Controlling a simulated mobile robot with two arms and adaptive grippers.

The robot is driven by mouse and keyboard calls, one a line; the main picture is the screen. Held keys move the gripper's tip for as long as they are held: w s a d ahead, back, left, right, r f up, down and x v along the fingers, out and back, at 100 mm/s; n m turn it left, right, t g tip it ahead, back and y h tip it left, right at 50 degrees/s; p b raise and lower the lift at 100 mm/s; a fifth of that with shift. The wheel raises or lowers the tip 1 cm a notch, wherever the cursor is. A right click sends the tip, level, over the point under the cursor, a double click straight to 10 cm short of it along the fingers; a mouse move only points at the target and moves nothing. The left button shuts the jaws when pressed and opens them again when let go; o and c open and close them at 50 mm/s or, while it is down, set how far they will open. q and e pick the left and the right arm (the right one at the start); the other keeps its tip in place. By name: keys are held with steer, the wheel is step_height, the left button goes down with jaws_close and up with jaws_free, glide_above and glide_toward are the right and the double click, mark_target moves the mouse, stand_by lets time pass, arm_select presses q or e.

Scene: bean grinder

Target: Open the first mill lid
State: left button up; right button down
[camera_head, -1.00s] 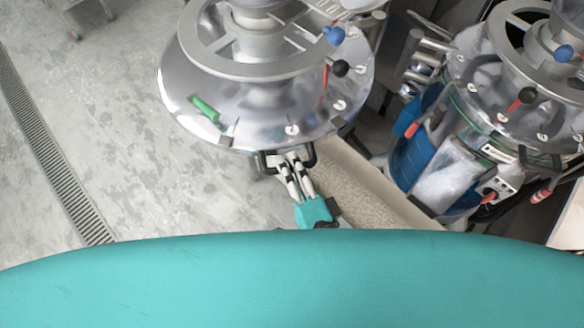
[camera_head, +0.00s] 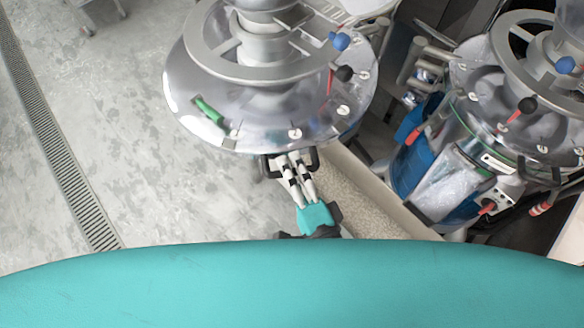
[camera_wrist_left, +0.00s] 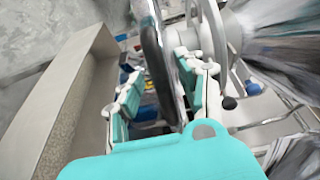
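The first mill's lid (camera_head: 190,95) is a shiny, round metal cover, shut, with a black handle (camera_head: 312,164) at its front edge. My left gripper (camera_head: 287,163) is at this handle, its two pale fingers slightly apart. In the left wrist view the dark handle bar (camera_wrist_left: 152,50) passes between the teal-padded fingers (camera_wrist_left: 160,75). The bar is close to the right-hand finger, and a gap shows towards the left-hand one. The fingers look open around the bar; firm contact cannot be made out. My right gripper is not in view.
A grey ring (camera_head: 200,50) and small levers sit on top of the first mill. A second mill (camera_head: 475,90) stands to the right with blue parts below. A speckled beam-like box (camera_head: 365,200) lies between them. Open grey floor (camera_head: 120,130) with a drain grate (camera_head: 60,160) is on the left.

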arm_select(q)
steer(key=v, duration=0.7)
steer(key=shift+s, duration=0.25)
steer(key=shift+d, duration=0.1)
